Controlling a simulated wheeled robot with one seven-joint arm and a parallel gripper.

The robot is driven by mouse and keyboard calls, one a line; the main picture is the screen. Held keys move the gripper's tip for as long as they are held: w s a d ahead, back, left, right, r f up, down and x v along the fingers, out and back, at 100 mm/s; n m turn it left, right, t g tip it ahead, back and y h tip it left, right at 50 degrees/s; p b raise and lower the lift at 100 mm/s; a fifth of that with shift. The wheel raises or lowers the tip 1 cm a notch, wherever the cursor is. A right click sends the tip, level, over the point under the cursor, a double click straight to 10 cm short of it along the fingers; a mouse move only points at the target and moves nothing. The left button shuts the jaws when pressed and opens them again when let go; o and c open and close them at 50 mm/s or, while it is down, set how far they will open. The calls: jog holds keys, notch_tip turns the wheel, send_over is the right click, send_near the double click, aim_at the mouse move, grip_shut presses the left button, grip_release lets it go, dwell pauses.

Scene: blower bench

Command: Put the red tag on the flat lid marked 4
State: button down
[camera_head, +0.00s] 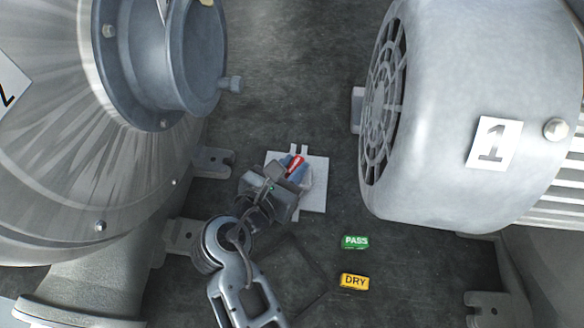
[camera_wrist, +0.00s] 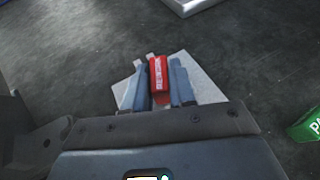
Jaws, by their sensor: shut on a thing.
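The red tag (camera_head: 294,163) is held between the two blue fingers of my gripper (camera_head: 292,167). In the wrist view the red tag (camera_wrist: 158,75) stands between the fingertips (camera_wrist: 160,82), with pale lettering on its face. Below the tag lies a white plate (camera_head: 317,190) on the dark bench; it also shows in the wrist view (camera_wrist: 208,88). I cannot tell whether the tag touches the plate. No flat lid marked 4 can be made out in either view.
A large grey motor marked 1 (camera_head: 556,70) stands at the right, and a big metal blower housing (camera_head: 50,130) at the left. A green PASS tag (camera_head: 355,242) and a yellow DRY tag (camera_head: 354,282) lie on the bench. Bare bench (camera_head: 290,70) runs between the machines.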

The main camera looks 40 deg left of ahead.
jog(key=shift+f, duration=0.25)
jog(key=c, duration=0.9)
grip_release()
jog(key=shift+f, duration=0.1)
jog(key=shift+c, duration=0.2)
jog(key=shift+s+r, duration=0.15)
jog(key=shift+r, duration=0.05)
jog(key=v, duration=1.1)
jog(key=shift+s, duration=0.35)
jog(key=shift+d, duration=0.15)
